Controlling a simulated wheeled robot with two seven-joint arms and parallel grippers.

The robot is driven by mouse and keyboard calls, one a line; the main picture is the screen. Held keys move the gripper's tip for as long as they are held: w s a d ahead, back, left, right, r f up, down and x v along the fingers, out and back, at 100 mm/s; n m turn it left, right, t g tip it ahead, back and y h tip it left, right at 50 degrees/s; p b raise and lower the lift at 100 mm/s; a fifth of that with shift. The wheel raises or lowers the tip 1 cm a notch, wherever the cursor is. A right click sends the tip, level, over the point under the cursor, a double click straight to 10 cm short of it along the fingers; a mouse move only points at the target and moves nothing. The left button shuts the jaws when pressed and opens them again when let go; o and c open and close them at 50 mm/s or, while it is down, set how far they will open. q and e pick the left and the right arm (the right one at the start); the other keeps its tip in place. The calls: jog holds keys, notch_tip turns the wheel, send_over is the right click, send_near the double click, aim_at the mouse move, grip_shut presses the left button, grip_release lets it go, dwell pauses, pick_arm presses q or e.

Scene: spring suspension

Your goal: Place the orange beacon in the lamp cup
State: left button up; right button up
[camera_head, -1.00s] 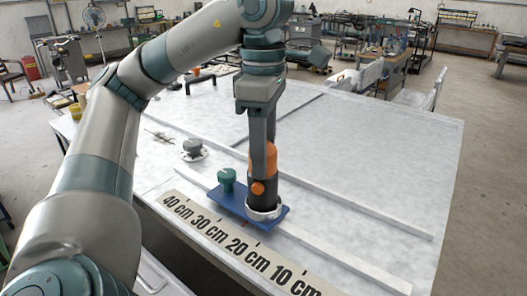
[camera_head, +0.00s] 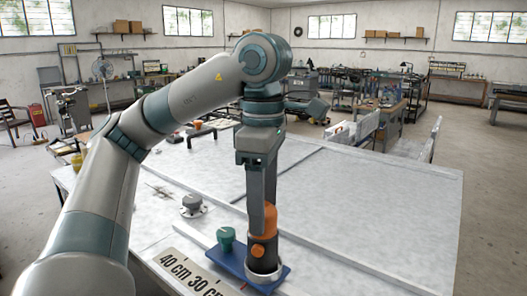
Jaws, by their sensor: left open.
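The orange beacon (camera_head: 267,224) has an orange top, a dark body and a round orange spot on its side. It stands upright with its base in the pale ring of the lamp cup (camera_head: 264,278), on a blue plate (camera_head: 232,264). My left gripper (camera_head: 263,203) points straight down above the beacon, its fingers at the orange top. It is open; whether a finger touches the beacon cannot be told from this angle. The inside of the cup is hidden by the beacon. My right gripper is out of view.
A green knob (camera_head: 226,238) stands on the blue plate just left of the beacon. A grey knob on a round base (camera_head: 191,204) is farther back left. A ruler strip (camera_head: 185,273) lies in front. The white table (camera_head: 385,205) is largely clear to the right.

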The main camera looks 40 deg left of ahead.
pick_arm(q)
notch_tip(320, 180, up, 9)
jog(key=shift+r+p, duration=0.15)
jog(key=shift+p, duration=0.65)
jog(key=shift+r, duration=0.4)
